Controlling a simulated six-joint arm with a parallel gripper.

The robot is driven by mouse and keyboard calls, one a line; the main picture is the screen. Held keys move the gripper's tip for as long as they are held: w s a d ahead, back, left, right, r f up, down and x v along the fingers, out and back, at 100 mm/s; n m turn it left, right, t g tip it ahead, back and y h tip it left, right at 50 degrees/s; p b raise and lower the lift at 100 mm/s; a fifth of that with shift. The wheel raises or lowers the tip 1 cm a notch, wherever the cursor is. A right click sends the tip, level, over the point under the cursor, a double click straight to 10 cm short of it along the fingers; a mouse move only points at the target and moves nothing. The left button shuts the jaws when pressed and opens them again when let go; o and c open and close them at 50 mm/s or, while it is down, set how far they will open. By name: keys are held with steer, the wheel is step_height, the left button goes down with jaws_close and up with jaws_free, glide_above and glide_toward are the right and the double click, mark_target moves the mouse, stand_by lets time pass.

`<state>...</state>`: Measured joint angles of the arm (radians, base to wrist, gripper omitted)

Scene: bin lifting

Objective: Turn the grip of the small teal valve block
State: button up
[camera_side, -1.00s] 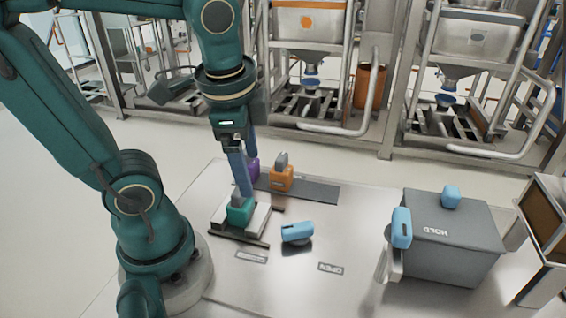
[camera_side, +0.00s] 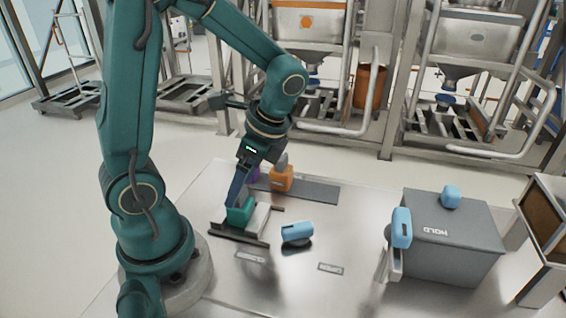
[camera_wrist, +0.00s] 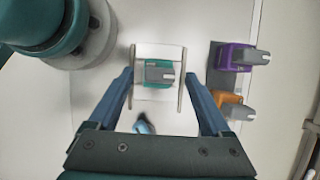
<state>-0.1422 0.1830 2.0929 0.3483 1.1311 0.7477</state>
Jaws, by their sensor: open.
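The small teal valve block (camera_side: 240,215) sits on a pale base plate with dark rails at the table's left. In the wrist view the teal block (camera_wrist: 157,84) shows between the two rails, with a grey grip (camera_wrist: 160,75) across its top. My gripper (camera_wrist: 160,76) is open. Its blue fingers stand left and right of the block in that view, with nothing between them held. In the side view my gripper (camera_side: 233,202) slants down from the upper right, its fingertips at the block and partly covering it. I cannot tell whether they touch it.
A purple block (camera_wrist: 233,55) and an orange block (camera_side: 281,178) stand on a dark strip behind. A blue handled piece (camera_side: 297,233) lies right of the base plate. A grey box (camera_side: 450,240) marked HOLD stands further right.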

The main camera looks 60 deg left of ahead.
steer(key=shift+s+a+f, duration=0.1)
steer(key=shift+f, duration=0.25)
jaws_close()
